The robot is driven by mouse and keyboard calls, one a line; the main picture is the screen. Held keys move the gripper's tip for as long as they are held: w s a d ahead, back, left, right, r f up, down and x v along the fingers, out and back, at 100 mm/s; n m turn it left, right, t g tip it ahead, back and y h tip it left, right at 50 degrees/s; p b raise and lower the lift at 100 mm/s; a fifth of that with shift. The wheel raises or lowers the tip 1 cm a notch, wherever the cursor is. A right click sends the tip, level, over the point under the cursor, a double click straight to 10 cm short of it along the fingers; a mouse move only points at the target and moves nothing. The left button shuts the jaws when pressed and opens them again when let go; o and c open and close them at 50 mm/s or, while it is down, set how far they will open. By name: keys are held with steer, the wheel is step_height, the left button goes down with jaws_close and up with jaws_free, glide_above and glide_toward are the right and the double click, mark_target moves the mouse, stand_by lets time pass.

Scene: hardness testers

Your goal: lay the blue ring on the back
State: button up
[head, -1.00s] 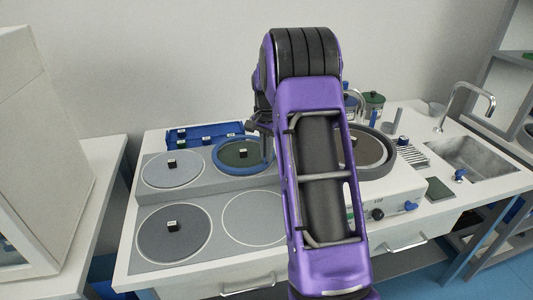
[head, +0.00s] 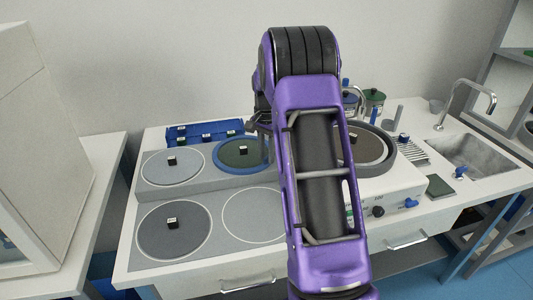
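The blue ring (head: 229,170) lies around a dark green disc (head: 232,156) at the back right of the grey four-place plate holder (head: 196,190). A small black block with a pale top (head: 243,150) sits on that disc. My gripper (head: 264,130) is at the right side of the ring, mostly hidden behind my purple arm. Its fingertips do not show clearly, so I cannot tell whether it grips the ring. The ring's right edge is partly covered by the gripper and arm.
Pale discs lie at back left (head: 171,174) and front right (head: 250,225), a dark one at front left (head: 165,238). A blue bin (head: 205,129) stands behind. A round grinding machine (head: 385,160) and a sink (head: 470,155) are at the right.

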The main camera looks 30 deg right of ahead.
steer(key=shift+o, duration=0.8)
step_height(320, 180, up, 17)
steer(key=p, duration=0.3)
steer(key=shift+r, duration=0.2)
